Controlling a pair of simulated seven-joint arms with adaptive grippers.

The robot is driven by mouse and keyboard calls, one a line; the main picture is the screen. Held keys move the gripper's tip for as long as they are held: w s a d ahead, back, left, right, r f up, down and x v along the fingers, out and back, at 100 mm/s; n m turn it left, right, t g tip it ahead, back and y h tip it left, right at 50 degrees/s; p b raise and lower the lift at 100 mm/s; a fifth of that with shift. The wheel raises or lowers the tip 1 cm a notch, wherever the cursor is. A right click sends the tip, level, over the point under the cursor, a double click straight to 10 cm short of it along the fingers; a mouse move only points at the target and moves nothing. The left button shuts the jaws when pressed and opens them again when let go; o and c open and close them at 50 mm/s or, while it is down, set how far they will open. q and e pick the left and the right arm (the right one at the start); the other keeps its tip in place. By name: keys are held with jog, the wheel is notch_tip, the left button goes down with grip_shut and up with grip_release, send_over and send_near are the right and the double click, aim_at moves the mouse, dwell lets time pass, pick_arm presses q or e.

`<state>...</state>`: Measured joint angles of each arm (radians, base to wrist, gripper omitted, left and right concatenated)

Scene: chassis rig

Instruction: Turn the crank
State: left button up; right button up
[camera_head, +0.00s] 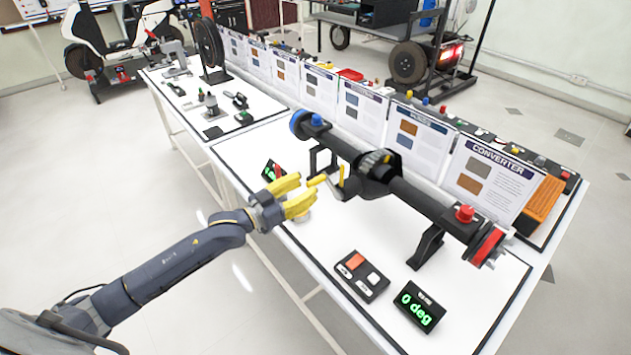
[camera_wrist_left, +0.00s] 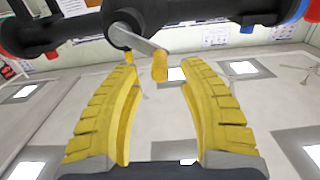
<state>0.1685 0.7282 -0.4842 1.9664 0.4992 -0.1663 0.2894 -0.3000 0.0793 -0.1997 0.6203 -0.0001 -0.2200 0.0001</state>
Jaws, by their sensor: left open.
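The crank has a grey arm and a yellow handle (camera_head: 317,180) and sits on the middle of a dark axle (camera_head: 420,200) with a round central housing. My left gripper (camera_head: 301,194) is open, its yellow fingers just left of the handle in the head view and apart from it. In the left wrist view the crank handle (camera_wrist_left: 160,67) shows beyond and between the open fingertips (camera_wrist_left: 158,70), with nothing held. A second yellow piece (camera_head: 341,176) stands near the crank. A display (camera_head: 417,305) on the bench reads "0 deg". My right gripper is not seen.
The axle rests on black stands (camera_head: 427,245) above a white bench (camera_head: 310,240). A button box (camera_head: 361,276) lies at the bench front. Information boards, one reading CONVERTER (camera_head: 490,178), line the back.

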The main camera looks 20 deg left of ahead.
aim_at(315, 179)
pick_arm(q)
jog(key=shift+x, duration=2.15)
grip_shut()
